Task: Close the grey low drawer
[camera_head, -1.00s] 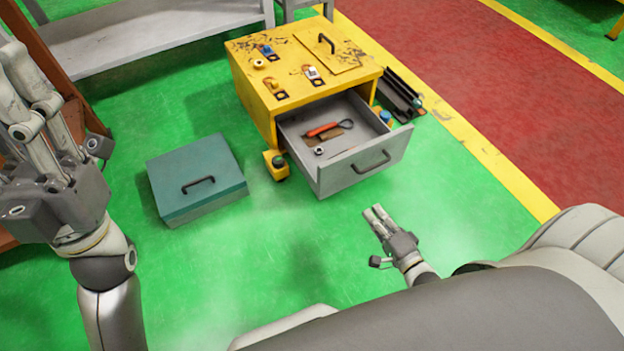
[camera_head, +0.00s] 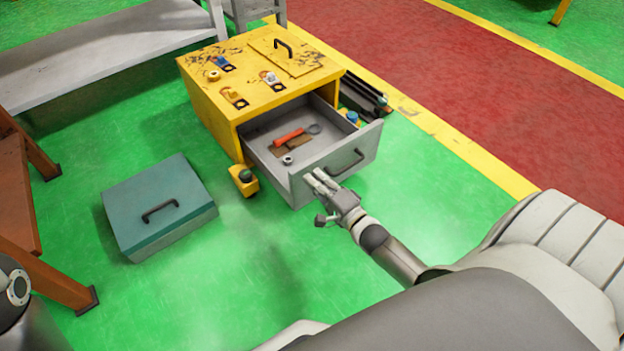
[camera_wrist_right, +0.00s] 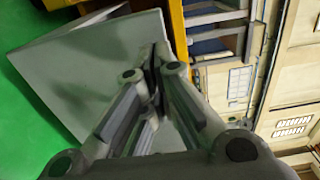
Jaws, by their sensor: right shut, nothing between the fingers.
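The grey low drawer (camera_head: 303,183) stands pulled out of the yellow cabinet (camera_head: 212,107). Its front has a dark handle (camera_head: 347,166). Inside lie a red-handled tool (camera_head: 290,137) and a small ring-shaped part (camera_head: 287,160). My right gripper (camera_head: 318,181) is shut and empty, at the drawer front just below and left of the handle; the head view does not settle whether it touches. In the right wrist view the closed fingers (camera_wrist_right: 157,60) lie against or just before the grey drawer panel (camera_wrist_right: 95,65). My left gripper is out of view.
A teal box (camera_head: 160,208) with a handle sits on the green floor to the left. A yellow caster (camera_head: 243,180) stands beside the drawer's left side. Dark rails (camera_head: 363,95) lie right of the cabinet. Green floor before the drawer is clear.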

